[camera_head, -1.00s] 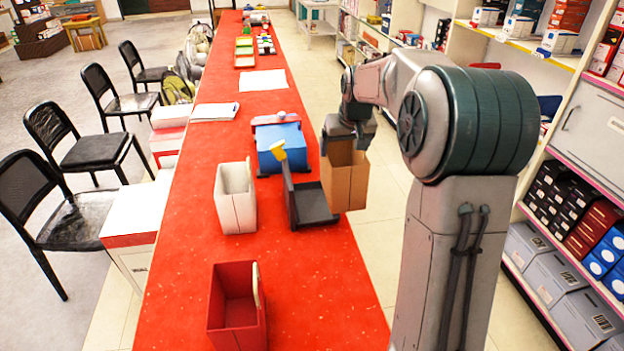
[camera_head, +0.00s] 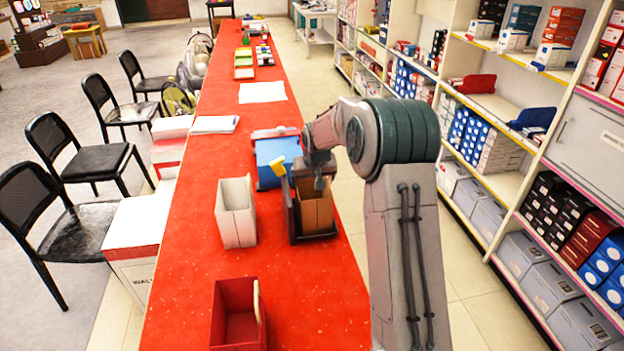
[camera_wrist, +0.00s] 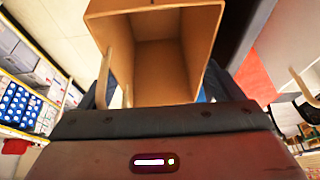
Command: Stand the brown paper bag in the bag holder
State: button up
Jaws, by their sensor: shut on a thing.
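The brown paper bag (camera_head: 316,215) is upright, its open top toward my wrist camera (camera_wrist: 155,20). My gripper (camera_head: 317,182) is shut on the bag's upper edge, seen in the head view. The black bag holder (camera_head: 291,214) has an upright panel at its left and a low base. The bag is beside the panel and over the base, and covers most of that base. I cannot tell whether its bottom touches the base. In the wrist view, the gripper body fills the lower part and the fingertips are mostly hidden.
A white open box (camera_head: 236,222) stands left of the holder and a red open box (camera_head: 236,318) stands nearer on the red counter (camera_head: 180,270). A blue box (camera_head: 276,160) sits just behind the holder. Shelves (camera_head: 510,180) line the right.

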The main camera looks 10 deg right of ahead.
jog(key=o, duration=1)
jog(key=b+v, duration=0.2)
jog(key=v, duration=1)
jog(key=shift+g, duration=0.8)
jog(key=shift+s+a+f, duration=0.1)
jog(key=shift+s+f, duration=0.1)
jog(key=shift+s, duration=5.9)
jog(key=shift+s+d+f, duration=0.1)
jog(key=shift+s+f, duration=0.1)
jog(key=shift+s, duration=5.95)
jog(key=shift+s+a+f, duration=0.1)
jog(key=shift+s+f, duration=0.1)
jog(key=shift+s, duration=5.9)
jog(key=shift+c, duration=0.2)
